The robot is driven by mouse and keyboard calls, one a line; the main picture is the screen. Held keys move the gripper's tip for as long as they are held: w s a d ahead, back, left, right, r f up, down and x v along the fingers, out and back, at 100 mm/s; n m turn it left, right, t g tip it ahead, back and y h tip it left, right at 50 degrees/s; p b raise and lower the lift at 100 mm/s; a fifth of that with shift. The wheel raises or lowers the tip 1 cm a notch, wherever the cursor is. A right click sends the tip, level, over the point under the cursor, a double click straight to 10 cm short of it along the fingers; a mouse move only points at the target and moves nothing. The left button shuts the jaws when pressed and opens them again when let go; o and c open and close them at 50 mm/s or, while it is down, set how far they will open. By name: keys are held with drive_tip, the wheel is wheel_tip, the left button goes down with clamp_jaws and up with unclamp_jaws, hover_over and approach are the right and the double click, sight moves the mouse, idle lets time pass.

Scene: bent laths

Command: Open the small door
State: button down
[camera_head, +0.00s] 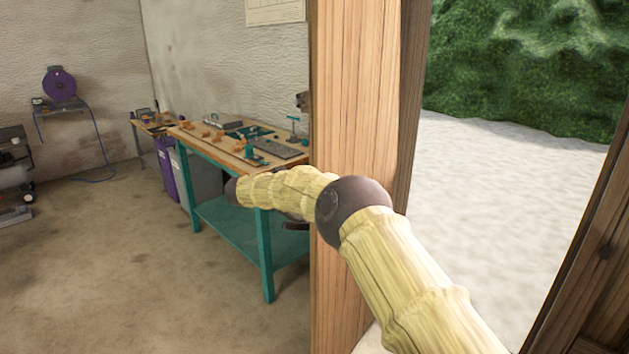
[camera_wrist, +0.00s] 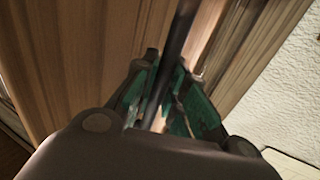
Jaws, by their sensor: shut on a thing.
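In the wrist view my gripper (camera_wrist: 164,88) has its teal-padded fingers closed around a dark, slim bar (camera_wrist: 182,30), which looks like a handle. Brown wooden planks (camera_wrist: 75,45) lie right behind the bar; they look like the door's face. In the head view an upright wooden panel (camera_head: 352,85) stands in the middle, beside an opening to the outside. I cannot tell whether it is the door or its frame. My arm bends across this panel, and my gripper is not clearly visible there.
A workbench (camera_head: 265,225) with teal legs and tools on top stands beyond the panel on the left. Concrete floor (camera_head: 130,260) is clear in front of it. Dark wood (camera_head: 590,270) edges the lower right. Pale ground (camera_head: 490,190) and a green hedge (camera_head: 530,65) lie outside.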

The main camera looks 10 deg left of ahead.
idle(0.3)
drive_tip(key=c, duration=1.5)
unclamp_jaws()
drive_tip(key=shift+o, duration=0.2)
drive_tip(key=v, duration=0.7)
drive_tip(key=shift+a, duration=0.2)
drive_tip(key=shift+s, duration=0.1)
